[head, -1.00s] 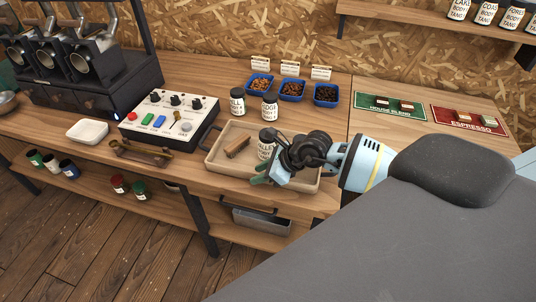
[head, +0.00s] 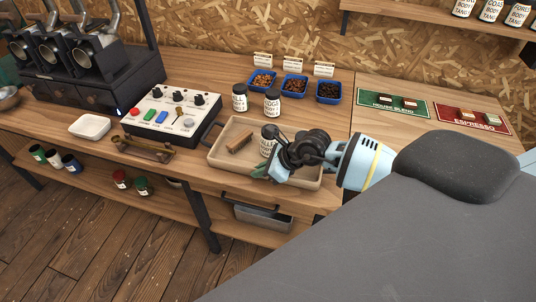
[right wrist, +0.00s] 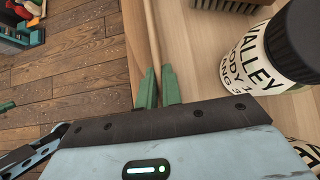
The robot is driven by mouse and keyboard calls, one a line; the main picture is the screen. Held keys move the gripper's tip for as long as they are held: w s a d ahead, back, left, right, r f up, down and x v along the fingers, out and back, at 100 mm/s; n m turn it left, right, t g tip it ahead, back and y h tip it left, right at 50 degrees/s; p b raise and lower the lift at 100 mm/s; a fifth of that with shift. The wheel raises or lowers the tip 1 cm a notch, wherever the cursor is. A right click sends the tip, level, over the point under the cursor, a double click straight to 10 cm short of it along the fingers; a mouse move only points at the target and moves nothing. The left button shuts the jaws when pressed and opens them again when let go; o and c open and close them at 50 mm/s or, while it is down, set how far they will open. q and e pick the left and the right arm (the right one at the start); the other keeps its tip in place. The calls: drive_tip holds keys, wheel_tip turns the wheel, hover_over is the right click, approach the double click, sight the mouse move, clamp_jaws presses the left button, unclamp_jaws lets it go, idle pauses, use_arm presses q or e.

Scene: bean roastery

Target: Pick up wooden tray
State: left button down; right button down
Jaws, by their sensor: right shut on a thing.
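The wooden tray (head: 223,153) is a shallow, pale tray with dark handles near the counter's front edge in the head view. It holds a wooden brush (head: 239,142) and an upright labelled jar (head: 267,143), which my right arm partly covers. My right gripper (head: 262,172) is at the tray's front side. In the right wrist view, its green fingers (right wrist: 158,88) are shut on the tray's thin rim (right wrist: 153,40), one on each side. The jar (right wrist: 262,52) stands just inside the rim there. I cannot tell any gap under the tray. My left gripper is not in view.
Two jars (head: 272,103) stand behind the tray, with blue bean trays (head: 294,87) farther back. Blend mats (head: 390,104) lie at the right. A grey bin (head: 262,219) sits on the lower shelf.

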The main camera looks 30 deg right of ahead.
drive_tip(key=shift+w+r, duration=0.1)
drive_tip(key=shift+r, duration=0.2)
drive_tip(key=shift+r, duration=1.7)
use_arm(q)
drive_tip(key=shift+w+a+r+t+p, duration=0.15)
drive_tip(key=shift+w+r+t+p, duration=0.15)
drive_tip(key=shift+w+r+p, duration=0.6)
use_arm(e)
drive_tip(key=s+d, duration=0.1)
drive_tip(key=s, duration=0.6)
drive_tip(key=s+d+r, duration=0.1)
drive_tip(key=s+d, duration=0.1)
drive_tip(key=s, duration=0.6)
drive_tip(key=shift+s+d+r, duration=0.15)
drive_tip(key=shift+s+d, duration=0.1)
drive_tip(key=shift+s, duration=0.05)
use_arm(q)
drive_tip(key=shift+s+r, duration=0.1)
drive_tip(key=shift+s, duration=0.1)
